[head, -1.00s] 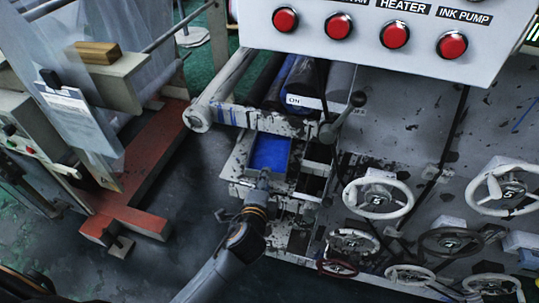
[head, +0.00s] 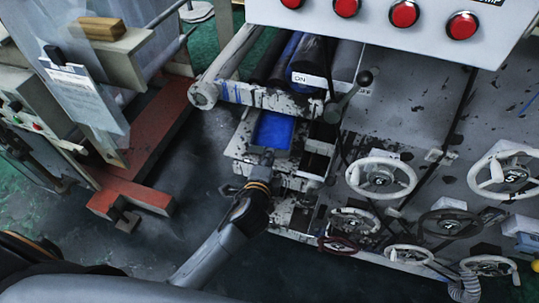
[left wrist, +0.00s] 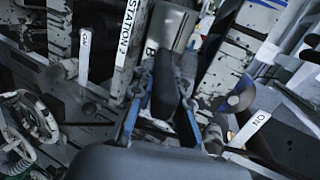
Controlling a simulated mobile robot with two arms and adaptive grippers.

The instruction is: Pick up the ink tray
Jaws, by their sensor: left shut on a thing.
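The ink tray (head: 272,133), a shallow box with a bright blue inside, sits low in the press below the rollers. My left gripper (head: 265,159) is at its near edge and is shut on it; the arm reaches up from the bottom. The tray's near edge is partly hidden by the gripper. In the left wrist view the gripper fingers (left wrist: 166,75) show at the middle, with a dark piece between them; the tray's outline is not clear there. My right gripper is not in view.
Dark rollers (head: 300,57) lie just above the tray. A lever with a black knob (head: 365,77) and several white handwheels (head: 381,178) stand to the right. The red buttons' panel (head: 430,30) overhangs above. A red floor beam (head: 140,190) lies left, with open dark floor between.

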